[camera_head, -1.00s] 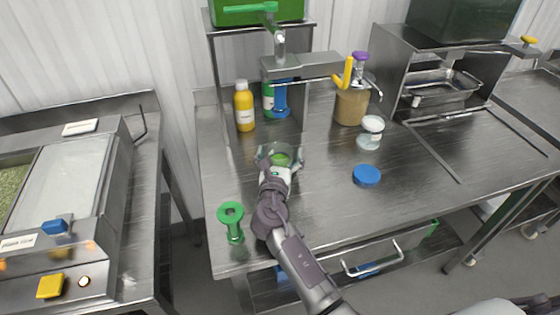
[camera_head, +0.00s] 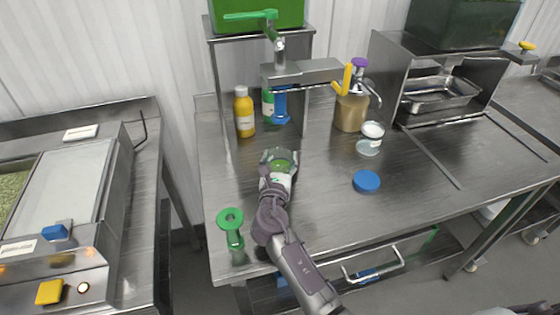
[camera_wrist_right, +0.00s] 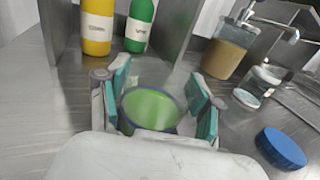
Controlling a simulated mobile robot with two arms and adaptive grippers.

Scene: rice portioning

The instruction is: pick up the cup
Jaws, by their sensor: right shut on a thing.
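The cup (camera_wrist_right: 150,108) is clear-walled and shows green inside. In the right wrist view it sits between the two teal-padded fingers of my right gripper (camera_wrist_right: 163,105). In the head view the cup (camera_head: 281,163) is at the far end of my right arm, over the steel table. My right gripper (camera_head: 279,171) is shut on the cup. I cannot tell whether the cup's base touches the table; the gripper hides it. My left gripper is not in view.
A yellow bottle (camera_head: 244,112) and a green bottle (camera_head: 268,101) stand behind the cup. A brown pump dispenser (camera_head: 351,112), a clear jar (camera_head: 371,138) and a blue lid (camera_head: 366,181) are to the right.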

